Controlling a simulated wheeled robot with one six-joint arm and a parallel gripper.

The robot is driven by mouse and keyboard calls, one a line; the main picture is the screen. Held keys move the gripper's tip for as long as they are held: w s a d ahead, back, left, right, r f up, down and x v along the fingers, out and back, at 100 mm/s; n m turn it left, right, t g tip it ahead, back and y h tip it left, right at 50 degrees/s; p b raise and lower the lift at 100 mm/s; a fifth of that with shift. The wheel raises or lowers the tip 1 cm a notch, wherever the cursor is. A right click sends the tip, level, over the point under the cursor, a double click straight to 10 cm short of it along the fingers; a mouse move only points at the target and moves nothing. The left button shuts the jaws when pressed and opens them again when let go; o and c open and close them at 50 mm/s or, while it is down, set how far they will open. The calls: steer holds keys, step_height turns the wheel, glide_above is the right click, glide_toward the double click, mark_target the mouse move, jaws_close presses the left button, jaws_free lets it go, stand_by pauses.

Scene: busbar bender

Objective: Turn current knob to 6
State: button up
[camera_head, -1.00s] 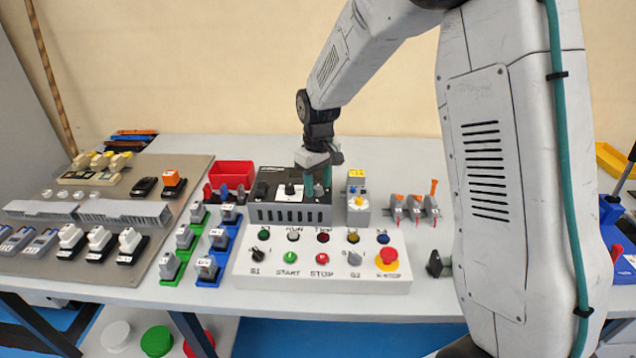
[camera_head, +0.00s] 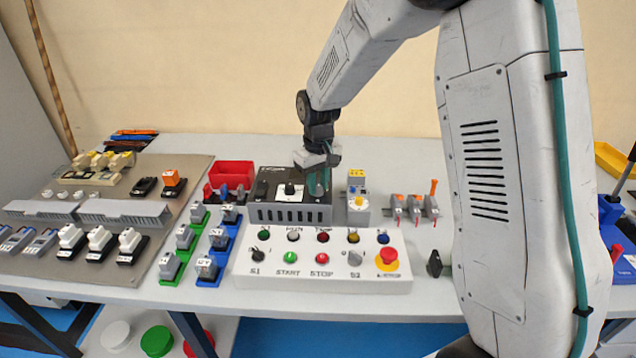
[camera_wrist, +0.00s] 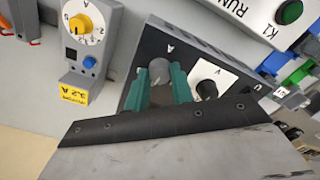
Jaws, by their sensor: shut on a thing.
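The current knob (camera_wrist: 159,71) is a small grey round knob beside the letter A on a dark-faced unit (camera_head: 291,213). My gripper (camera_wrist: 159,76) has its two teal fingers on either side of this knob and is shut on it. In the head view my gripper (camera_head: 318,190) points down onto the unit's right part and hides the knob. The knob's pointer and scale numbers cannot be read. A second, black knob (camera_wrist: 206,90) on a white plate by the letter V is to its right in the wrist view.
A grey device with a yellow dial (camera_wrist: 78,24) and a blue button stands close beside the unit. A white control panel (camera_head: 320,270) with buttons and an emergency stop lies in front. A red bin (camera_head: 231,174) is behind left. Bare table shows at back right.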

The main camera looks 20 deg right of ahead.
mark_target(318, 187)
steer(key=m, duration=1)
steer(key=shift+m, duration=0.3)
stand_by(0.4)
steer(key=o, duration=1)
steer(key=shift+r, duration=0.1)
step_height(318, 187, up, 8)
steer(key=shift+f, duration=0.15)
